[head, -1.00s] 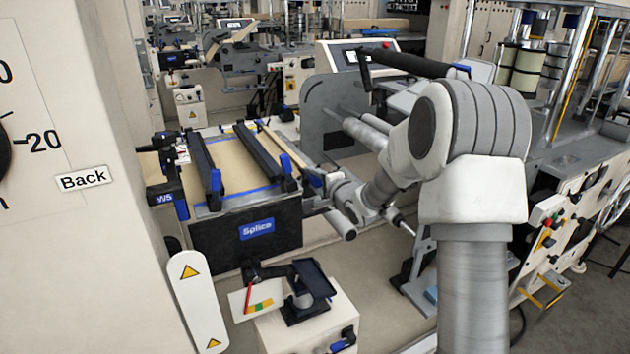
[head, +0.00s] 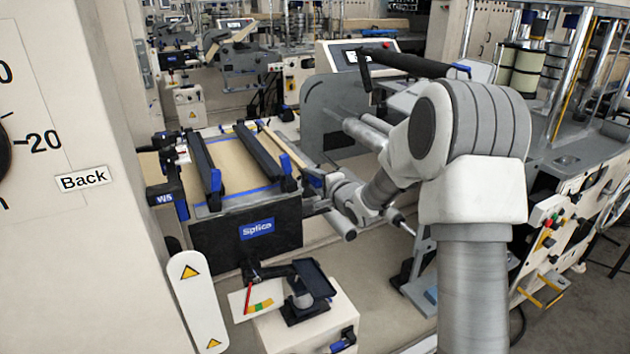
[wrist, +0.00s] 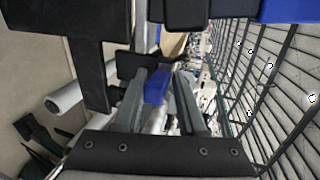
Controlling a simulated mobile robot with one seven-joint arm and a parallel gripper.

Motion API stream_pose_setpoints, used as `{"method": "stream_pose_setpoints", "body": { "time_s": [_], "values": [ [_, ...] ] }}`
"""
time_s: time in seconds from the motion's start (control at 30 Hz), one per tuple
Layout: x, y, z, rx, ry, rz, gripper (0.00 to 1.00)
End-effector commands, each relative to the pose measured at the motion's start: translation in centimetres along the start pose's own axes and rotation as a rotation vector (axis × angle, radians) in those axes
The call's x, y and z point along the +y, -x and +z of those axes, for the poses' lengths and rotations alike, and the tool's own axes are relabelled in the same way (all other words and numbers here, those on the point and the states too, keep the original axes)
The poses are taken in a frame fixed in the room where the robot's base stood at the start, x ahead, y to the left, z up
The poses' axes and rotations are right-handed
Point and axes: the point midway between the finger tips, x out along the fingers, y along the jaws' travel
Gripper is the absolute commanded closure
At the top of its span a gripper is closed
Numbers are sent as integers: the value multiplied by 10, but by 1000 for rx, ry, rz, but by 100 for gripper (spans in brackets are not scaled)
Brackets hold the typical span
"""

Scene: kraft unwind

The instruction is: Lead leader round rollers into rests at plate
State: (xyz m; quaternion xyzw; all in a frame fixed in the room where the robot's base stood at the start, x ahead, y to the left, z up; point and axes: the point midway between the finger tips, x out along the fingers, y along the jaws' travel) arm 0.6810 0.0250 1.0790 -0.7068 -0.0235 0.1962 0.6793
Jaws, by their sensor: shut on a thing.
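The splice plate (head: 240,199), tan with blue lines, lies under two black bars (head: 205,160) at centre left. My gripper (head: 322,181) is at the plate's right edge, partly hidden by its own wrist. In the wrist view my gripper (wrist: 163,72) is shut, with a blue piece (wrist: 157,87) between its fingers; this seems to be the end of the tan leader (wrist: 172,46), but the grip is not clear. Pale rollers (head: 342,226) lie just below my wrist, and a white one (wrist: 64,100) shows in the wrist view. The rests cannot be made out.
A white box with a black-armed gauge (head: 305,290) stands in front of the splice plate. A beige column (head: 60,220) closes the left side. Some floor is clear between.

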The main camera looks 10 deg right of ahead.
Motion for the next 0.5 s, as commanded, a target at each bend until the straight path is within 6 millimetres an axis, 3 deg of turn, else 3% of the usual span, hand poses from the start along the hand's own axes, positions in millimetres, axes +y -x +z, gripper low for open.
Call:
{"method": "stream_pose_setpoints", "body": {
  "time_s": [0.07, 0.5],
  "values": [
    [0, 2, 0, 1, -1, 12, 100],
    [-45, 12, -1, 1, -1, 9, 100]
  ]
}}
